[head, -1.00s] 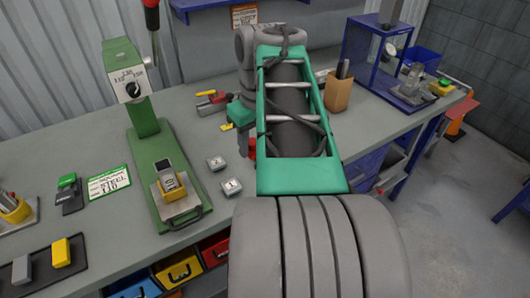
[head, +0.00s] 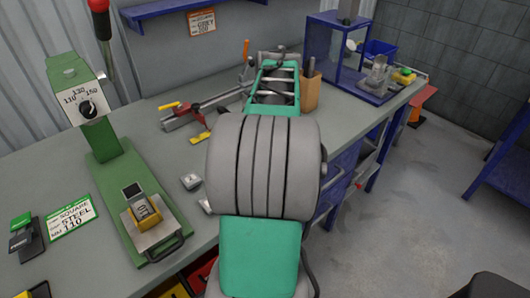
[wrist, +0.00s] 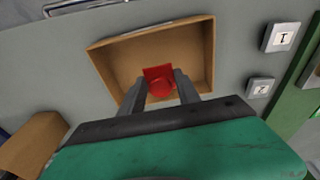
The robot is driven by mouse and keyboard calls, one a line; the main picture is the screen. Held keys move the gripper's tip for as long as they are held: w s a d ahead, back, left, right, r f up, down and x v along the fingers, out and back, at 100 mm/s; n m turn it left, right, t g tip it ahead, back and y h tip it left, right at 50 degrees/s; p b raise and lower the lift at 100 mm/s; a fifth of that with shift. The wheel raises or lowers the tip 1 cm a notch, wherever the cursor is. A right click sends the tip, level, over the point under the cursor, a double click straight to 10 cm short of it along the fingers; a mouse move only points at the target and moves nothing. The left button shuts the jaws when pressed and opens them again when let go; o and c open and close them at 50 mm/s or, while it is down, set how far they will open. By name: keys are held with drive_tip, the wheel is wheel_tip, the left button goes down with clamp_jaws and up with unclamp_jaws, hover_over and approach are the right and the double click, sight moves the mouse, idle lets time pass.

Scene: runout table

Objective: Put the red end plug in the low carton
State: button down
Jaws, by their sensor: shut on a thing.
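The red end plug (wrist: 159,73) is between the fingertips of my gripper (wrist: 159,87) in the wrist view. My gripper is shut on it. The low carton (wrist: 103,66), a shallow open brown box, lies behind and around the plug in that view. The plug shows against its inside; I cannot tell how high it is above the floor of the carton. No other thing shows inside. In the head view my arm hides the gripper, the plug and the low carton.
Two numbered tiles (wrist: 279,38) lie beside the carton. The green press (head: 125,190) stands left of my arm. A taller brown carton (head: 311,93), a red-and-grey clamp tool (head: 205,108) and a blue-framed stand (head: 335,60) are further back on the grey bench.

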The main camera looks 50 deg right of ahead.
drive_tip(key=shift+d+f, duration=0.15)
drive_tip(key=shift+f, duration=0.8)
drive_tip(key=shift+d+f, duration=0.1)
drive_tip(key=shift+f, duration=0.85)
drive_tip(key=shift+f, duration=0.15)
drive_tip(key=shift+f, duration=0.1)
drive_tip(key=c, duration=0.9)
unclamp_jaws()
drive_tip(key=shift+o, duration=0.2)
wheel_tip(320, 180, up, 12)
drive_tip(key=s+p, duration=0.1)
drive_tip(key=shift+s+a+r, duration=0.15)
drive_tip(key=shift+s+r, duration=0.05)
drive_tip(key=shift+r, duration=0.05)
